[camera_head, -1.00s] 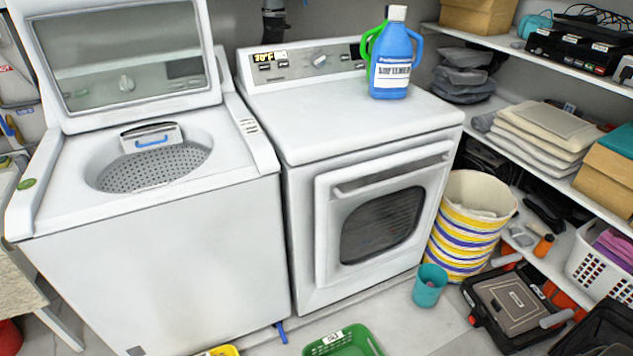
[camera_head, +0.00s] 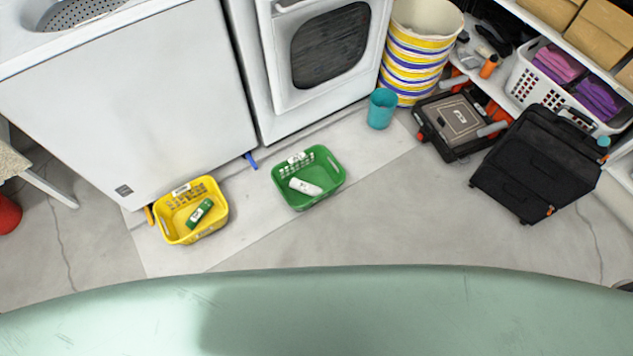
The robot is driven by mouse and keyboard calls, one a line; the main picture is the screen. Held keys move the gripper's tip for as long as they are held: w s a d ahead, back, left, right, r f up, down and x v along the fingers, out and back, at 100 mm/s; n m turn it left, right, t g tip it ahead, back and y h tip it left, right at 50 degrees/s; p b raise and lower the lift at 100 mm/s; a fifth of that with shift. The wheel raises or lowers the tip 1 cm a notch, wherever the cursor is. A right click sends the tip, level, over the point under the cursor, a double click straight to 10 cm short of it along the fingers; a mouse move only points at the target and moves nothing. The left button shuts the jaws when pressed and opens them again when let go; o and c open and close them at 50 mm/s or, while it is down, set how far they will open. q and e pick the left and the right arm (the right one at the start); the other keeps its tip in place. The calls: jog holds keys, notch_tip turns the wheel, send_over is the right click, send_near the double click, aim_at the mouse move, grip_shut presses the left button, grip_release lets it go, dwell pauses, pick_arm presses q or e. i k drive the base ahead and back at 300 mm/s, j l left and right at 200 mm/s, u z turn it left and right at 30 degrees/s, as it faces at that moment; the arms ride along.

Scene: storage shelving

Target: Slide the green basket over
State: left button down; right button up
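The green basket (camera_head: 329,191) sits on the floor in front of the dryer, in the middle of the head view. A white bottle or tube (camera_head: 305,187) lies inside it. A yellow basket (camera_head: 212,228) stands to its left on the floor, with a green item (camera_head: 200,212) inside. A gap of bare floor separates the two baskets. Neither of my grippers shows in the head view.
The washer (camera_head: 130,110) and dryer (camera_head: 270,75) stand behind the baskets. A teal cup (camera_head: 381,108), a striped hamper (camera_head: 412,55), a black toolbox (camera_head: 451,120) and a black suitcase (camera_head: 535,165) are to the right. The floor (camera_head: 400,220) between the green basket and suitcase is clear.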

aim_at(319, 173)
jog(key=i+l+u, duration=0.25)
jog(key=l, duration=0.2)
jog(key=i+l+u, duration=0.2)
jog(key=i+l, duration=0.15)
jog(key=l, duration=0.1)
